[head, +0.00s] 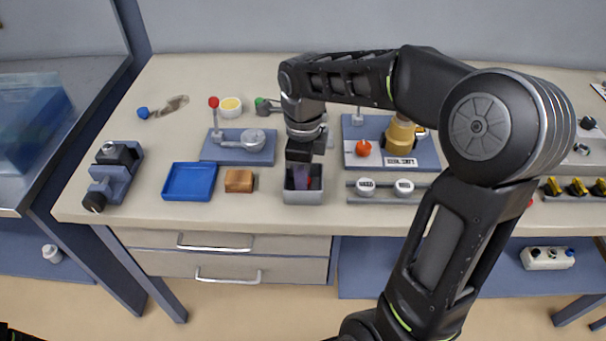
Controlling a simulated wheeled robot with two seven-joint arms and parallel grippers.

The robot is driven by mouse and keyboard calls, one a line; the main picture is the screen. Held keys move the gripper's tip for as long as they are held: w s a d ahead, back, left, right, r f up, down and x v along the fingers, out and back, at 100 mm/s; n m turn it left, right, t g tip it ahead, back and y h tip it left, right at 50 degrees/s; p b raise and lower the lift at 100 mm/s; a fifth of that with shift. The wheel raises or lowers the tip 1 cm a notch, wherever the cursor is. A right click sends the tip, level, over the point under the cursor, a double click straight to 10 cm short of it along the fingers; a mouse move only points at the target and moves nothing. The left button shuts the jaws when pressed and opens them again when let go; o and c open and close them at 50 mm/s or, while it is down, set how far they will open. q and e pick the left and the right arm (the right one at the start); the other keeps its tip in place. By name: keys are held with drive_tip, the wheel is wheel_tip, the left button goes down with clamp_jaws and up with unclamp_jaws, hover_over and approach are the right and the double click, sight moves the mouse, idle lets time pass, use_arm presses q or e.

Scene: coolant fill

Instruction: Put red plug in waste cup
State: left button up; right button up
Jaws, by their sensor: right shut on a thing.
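The grey square cup (303,198), which I take to be the waste cup, stands on the bench near its front edge. My right gripper (301,176) points straight down into the cup's open top. Its jaws are shut on a small red thing, most likely the red plug (310,182), of which only a bit of red shows at the fingertips, inside the cup's rim. The fingers and the cup wall hide the rest, and I cannot tell whether it touches the cup floor. My left gripper is not in view.
A brown block (239,181) and a blue tray (189,182) lie left of the cup. A rail with two white caps (366,187) is close on the right. Behind it, a blue plate carries an orange-red knob (364,149) and a yellow bottle (399,136).

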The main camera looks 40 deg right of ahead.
drive_tip(key=o, duration=0.8)
drive_tip(key=shift+f, duration=0.1)
drive_tip(key=shift+r, duration=0.25)
wheel_tip(320, 180, up, 8)
drive_tip(key=shift+r, duration=0.15)
drive_tip(key=shift+r+p, duration=1.15)
drive_tip(key=shift+r, duration=0.65)
